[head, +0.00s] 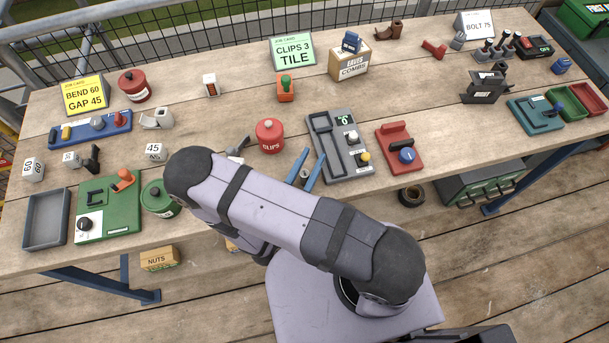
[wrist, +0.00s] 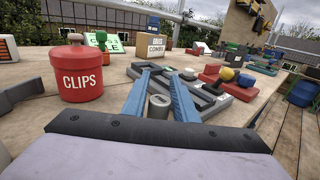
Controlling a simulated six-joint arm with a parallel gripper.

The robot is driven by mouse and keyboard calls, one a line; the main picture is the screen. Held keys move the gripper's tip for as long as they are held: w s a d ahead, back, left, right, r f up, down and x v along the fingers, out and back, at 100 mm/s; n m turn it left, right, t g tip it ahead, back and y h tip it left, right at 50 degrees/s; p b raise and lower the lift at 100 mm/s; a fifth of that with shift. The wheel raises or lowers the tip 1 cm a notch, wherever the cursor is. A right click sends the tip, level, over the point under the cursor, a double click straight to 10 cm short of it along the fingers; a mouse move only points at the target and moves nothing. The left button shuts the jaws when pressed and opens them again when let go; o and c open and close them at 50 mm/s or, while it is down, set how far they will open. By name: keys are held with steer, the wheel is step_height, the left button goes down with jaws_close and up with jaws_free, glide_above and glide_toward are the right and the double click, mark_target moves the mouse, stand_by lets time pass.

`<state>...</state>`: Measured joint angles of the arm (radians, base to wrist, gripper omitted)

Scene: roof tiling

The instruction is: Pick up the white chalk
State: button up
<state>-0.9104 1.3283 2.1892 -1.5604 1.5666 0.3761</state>
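I cannot make out a white chalk for certain in either view. My gripper (head: 310,160) is open above the near middle of the bench, between the red clips tin (head: 269,136) and the grey tray device (head: 322,125). In the wrist view its two blue fingers (wrist: 160,72) stand apart. A small grey cylinder (wrist: 158,105) shows between the finger bases; I cannot tell whether it is a loose thing. My arm hides part of the bench's near edge.
The clips tin stands close to the left of the fingers. A red block with a blue knob (head: 407,156) lies right of the tray device. A green tin (head: 159,200), green board (head: 108,212) and grey tray (head: 46,218) fill the near left. Bare bench lies around (head: 220,115).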

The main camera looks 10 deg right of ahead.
jaws_close()
